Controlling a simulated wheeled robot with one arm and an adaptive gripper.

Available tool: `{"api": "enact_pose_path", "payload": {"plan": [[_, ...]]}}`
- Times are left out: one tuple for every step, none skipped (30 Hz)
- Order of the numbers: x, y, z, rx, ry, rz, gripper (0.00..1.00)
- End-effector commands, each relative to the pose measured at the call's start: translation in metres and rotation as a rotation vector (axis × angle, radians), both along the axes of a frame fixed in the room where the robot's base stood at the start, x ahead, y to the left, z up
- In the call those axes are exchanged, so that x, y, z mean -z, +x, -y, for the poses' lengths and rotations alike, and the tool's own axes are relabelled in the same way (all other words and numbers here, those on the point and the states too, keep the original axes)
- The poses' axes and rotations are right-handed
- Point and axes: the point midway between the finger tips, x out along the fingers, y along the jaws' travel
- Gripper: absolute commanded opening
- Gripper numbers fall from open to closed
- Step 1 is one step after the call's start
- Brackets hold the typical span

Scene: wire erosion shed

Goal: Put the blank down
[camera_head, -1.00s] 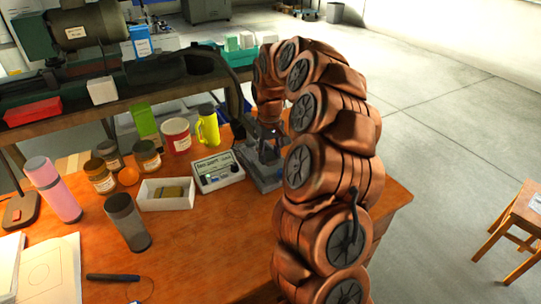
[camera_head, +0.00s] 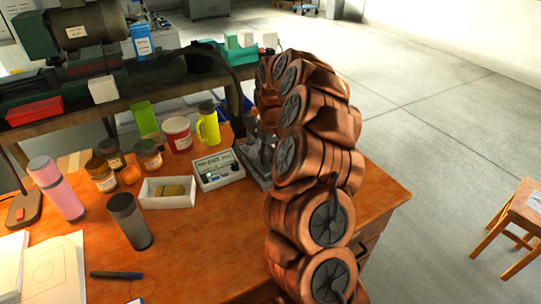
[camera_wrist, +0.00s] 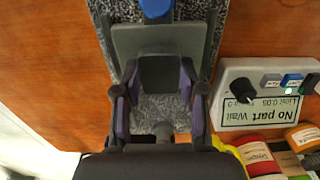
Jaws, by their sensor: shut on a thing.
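In the wrist view my gripper (camera_wrist: 160,88) is shut on a dark grey block, the blank (camera_wrist: 160,73), held between its two purple-lined fingers. The blank is over a grey-green plate (camera_wrist: 160,38) on a speckled grey base (camera_wrist: 212,25). I cannot tell whether the blank touches the plate. A blue part (camera_wrist: 156,7) shows at the plate's far edge. In the head view my arm hides the gripper and the blank, and only part of the gauge stand shows beside the readout box (camera_head: 218,171). In the wrist view the box's display reads "No part".
The wooden table's (camera_head: 210,255) front middle is clear.

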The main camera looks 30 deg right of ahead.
Motion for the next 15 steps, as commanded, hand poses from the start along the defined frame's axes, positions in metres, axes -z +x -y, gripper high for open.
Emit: {"api": "enact_pose_path", "payload": {"plan": [[0.0002,0.0002,0.0001,0.0,0.0,0.001,0.0],[0.0009,0.0001,0.0001,0.0,0.0,0.001,0.0],[0.0022,0.0001,0.0,0.0,0.0,0.001,0.0],[0.003,0.0001,0.0,0.0,0.0,0.001,0.0],[0.0032,0.0002,-0.0001,0.0,0.0,0.001,0.42],[0.0026,0.0002,-0.0002,0.0,0.0,0.001,0.46],[0.0025,0.0002,-0.0002,0.0,0.0,0.001,0.49],[0.0024,0.0002,-0.0001,0.0,0.0,0.001,0.52],[0.0024,0.0002,-0.0001,0.0,0.0,0.001,0.57],[0.0024,0.0002,-0.0001,0.0,0.0,0.001,0.6],[0.0024,0.0002,-0.0001,0.0,0.0,0.001,0.63],[0.0024,0.0002,-0.0001,0.0,0.0,0.001,0.66],[0.0024,0.0002,-0.0001,0.0,0.0,0.001,0.66],[0.0024,0.0002,-0.0001,0.0,0.0,0.001,0.66],[0.0024,0.0002,-0.0001,0.0,0.0,0.001,0.66]]}}
